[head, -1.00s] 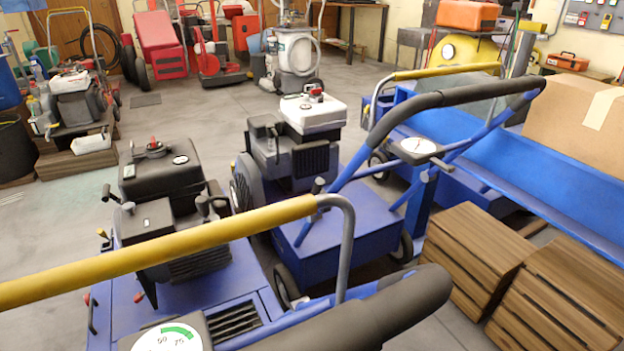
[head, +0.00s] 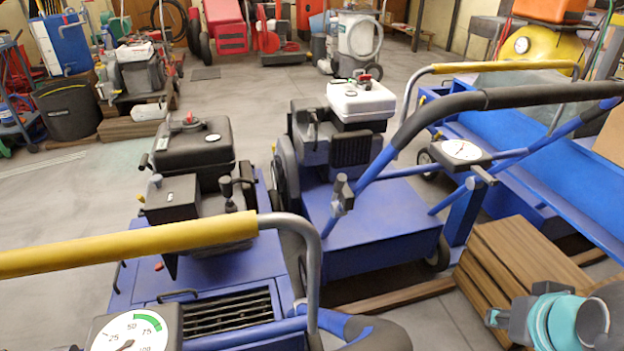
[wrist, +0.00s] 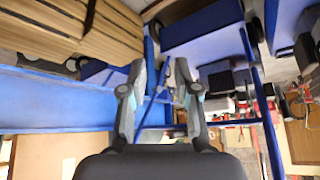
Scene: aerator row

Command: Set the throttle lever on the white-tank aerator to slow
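The white-tank aerator stands mid-view in the head view, with a white tank (head: 361,100) on a dark engine and a blue deck (head: 375,225). A small grey-black lever (head: 340,195) stands up by its handlebar; I cannot tell whether it is the throttle lever or how it is set. A white round dial (head: 461,150) sits on the handle bars. My gripper (wrist: 162,70) is open and empty in the wrist view, its two fingers apart, with the blue bars beyond them. In the head view, teal-and-grey parts of my arm show at the lower right, near the wooden crates.
A black-tank aerator (head: 195,150) with a yellow handle (head: 130,247) and a gauge (head: 130,335) is close in front at left. Wooden crates (head: 515,260) and a blue trough-like machine (head: 540,145) crowd the right. Open grey floor (head: 240,90) lies behind the aerators.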

